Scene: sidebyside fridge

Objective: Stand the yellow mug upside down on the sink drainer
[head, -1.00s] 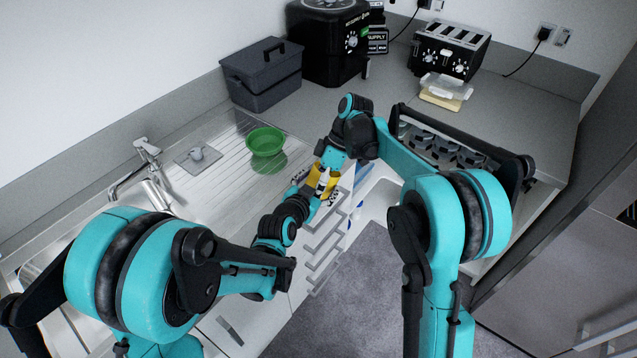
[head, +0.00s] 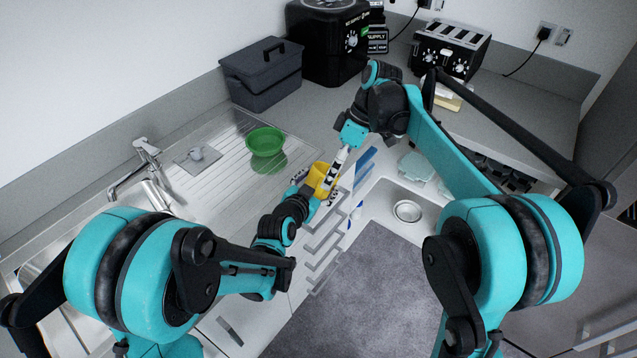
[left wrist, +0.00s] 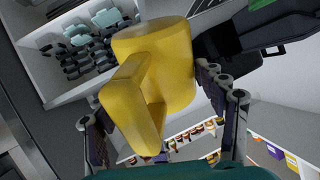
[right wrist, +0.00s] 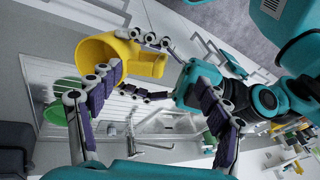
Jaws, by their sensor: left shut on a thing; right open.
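The yellow mug (head: 319,178) is held by my left gripper (head: 313,187) in front of the counter edge, over an open drawer. In the left wrist view the mug (left wrist: 165,65) sits between the fingers, its handle towards the camera. In the right wrist view the mug (right wrist: 105,58) lies tilted on its side, its opening to the left. My right gripper (head: 338,168) is open, close above the mug; in its own view the spread fingers (right wrist: 155,105) hold nothing. The ribbed steel sink drainer (head: 222,172) lies left of the mug.
A green bowl (head: 265,141) stands on the drainer's far right part. A dark grey bin (head: 262,72) stands behind. The drainer's near part is clear. Open drawers (head: 407,208) jut out below.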

